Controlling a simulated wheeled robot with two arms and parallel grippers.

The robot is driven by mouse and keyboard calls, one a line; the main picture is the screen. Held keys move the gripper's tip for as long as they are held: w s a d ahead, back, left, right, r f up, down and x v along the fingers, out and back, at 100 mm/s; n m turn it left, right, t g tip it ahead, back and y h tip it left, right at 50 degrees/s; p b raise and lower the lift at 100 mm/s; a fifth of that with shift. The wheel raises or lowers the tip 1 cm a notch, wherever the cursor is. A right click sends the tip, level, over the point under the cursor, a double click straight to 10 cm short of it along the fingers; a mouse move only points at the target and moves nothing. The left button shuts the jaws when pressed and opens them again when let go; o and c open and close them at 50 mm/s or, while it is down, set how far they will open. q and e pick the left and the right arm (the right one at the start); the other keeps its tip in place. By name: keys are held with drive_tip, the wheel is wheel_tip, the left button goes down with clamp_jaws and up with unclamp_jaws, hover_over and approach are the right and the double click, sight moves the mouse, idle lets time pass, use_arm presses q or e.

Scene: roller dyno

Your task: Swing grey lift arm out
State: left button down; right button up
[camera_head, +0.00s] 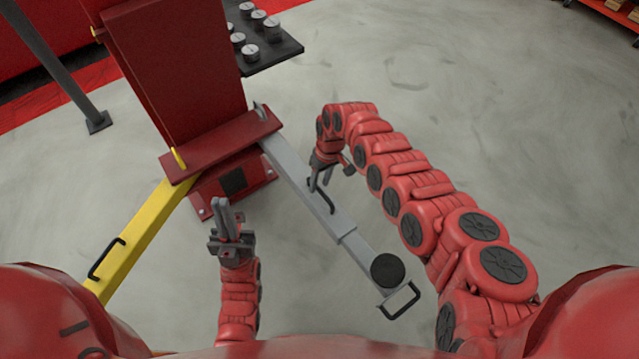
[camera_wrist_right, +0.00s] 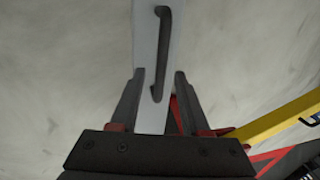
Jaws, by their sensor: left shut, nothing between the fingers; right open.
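The grey lift arm (camera_head: 302,176) runs from the red lift post down and to the right, with a round black pad (camera_head: 388,269) and a wire loop at its far end. A black handle (camera_head: 322,197) stands on its upper side; the handle also shows in the right wrist view (camera_wrist_right: 161,52). My right gripper (camera_head: 322,181) is open at the handle's upper end. In the wrist view its fingers (camera_wrist_right: 158,95) stand on both sides of the grey arm, with the handle between and ahead of them. My left gripper (camera_head: 226,212) is shut and empty, left of the grey arm.
The red lift post (camera_head: 185,65) stands at the upper left on a bolted base. A yellow lift arm (camera_head: 137,234) with a black handle reaches toward the lower left. A dark tray (camera_head: 277,52) with several metal pieces adjoins the post. Floor right of the grey arm is mostly clear.

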drive_tip(key=shift+f, duration=0.25)
clamp_jaws()
idle(1.4)
